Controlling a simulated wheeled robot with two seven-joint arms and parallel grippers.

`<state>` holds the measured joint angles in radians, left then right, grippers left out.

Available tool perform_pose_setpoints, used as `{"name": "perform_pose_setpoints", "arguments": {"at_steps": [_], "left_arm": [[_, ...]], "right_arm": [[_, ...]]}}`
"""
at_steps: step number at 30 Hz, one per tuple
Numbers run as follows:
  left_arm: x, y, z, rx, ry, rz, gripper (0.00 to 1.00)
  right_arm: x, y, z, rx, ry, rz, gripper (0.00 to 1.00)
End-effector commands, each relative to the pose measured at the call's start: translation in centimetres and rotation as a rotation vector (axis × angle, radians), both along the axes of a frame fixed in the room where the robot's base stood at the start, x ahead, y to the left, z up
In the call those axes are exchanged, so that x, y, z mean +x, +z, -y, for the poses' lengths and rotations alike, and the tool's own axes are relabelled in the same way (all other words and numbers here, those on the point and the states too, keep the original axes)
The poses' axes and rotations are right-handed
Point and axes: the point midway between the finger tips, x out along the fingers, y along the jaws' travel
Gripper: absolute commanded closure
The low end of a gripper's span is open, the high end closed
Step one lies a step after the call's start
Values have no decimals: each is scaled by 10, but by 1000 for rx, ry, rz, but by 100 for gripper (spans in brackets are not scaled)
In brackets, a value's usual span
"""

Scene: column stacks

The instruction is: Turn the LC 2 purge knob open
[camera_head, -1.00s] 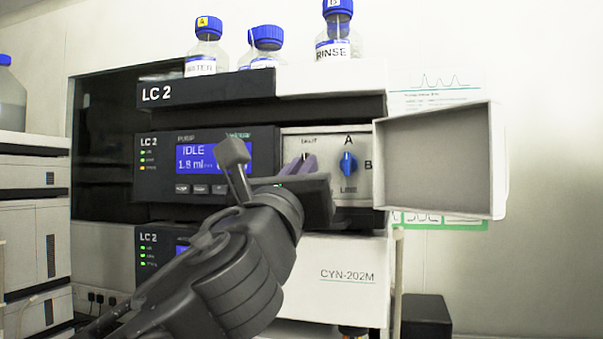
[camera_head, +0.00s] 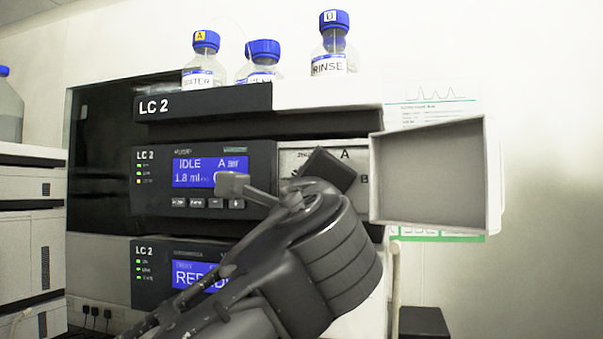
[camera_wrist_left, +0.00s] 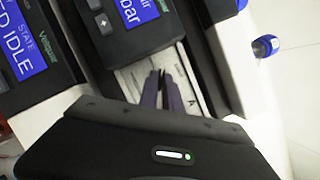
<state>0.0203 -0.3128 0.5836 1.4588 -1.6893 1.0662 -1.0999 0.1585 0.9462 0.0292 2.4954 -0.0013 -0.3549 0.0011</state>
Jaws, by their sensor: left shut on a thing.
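The LC 2 stack (camera_head: 200,104) stands in front of me, with a pale valve panel (camera_head: 288,158) beside the pump display. My left gripper (camera_wrist_left: 160,74) is at this panel. In the wrist view its two purple-grey fingers lie close together, with their tips at the panel. It is shut on the purge knob, which the fingers and gripper body hide. In the head view the dark gripper body is tilted and covers most of the panel, including the blue A/B selector knob. The display (camera_head: 205,172) reads IDLE. My right gripper is not in view.
An open white door (camera_head: 430,175) juts out right of the panel, close to my gripper. Blue-capped bottles, including the RINSE bottle (camera_head: 334,50), stand on top. Another white instrument stack (camera_head: 35,240) is at the left.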

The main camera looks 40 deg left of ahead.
Motion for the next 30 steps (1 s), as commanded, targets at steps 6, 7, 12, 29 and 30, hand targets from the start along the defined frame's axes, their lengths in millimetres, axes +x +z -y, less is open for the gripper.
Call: {"name": "perform_pose_setpoints", "arguments": {"at_steps": [6, 7, 12, 29, 30], "left_arm": [[1, 6, 1, -195, 0, 67, 100], [1, 6, 1, -221, -1, 75, 100], [1, 7, 1, -369, -1, 126, 100], [1, 6, 2, -630, -2, 219, 100], [1, 6, 2, -633, -2, 220, 100]], "right_arm": [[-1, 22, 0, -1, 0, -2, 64], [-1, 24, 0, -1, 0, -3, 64], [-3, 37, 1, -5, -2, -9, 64], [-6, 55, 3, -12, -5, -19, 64], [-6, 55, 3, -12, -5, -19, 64]]}}
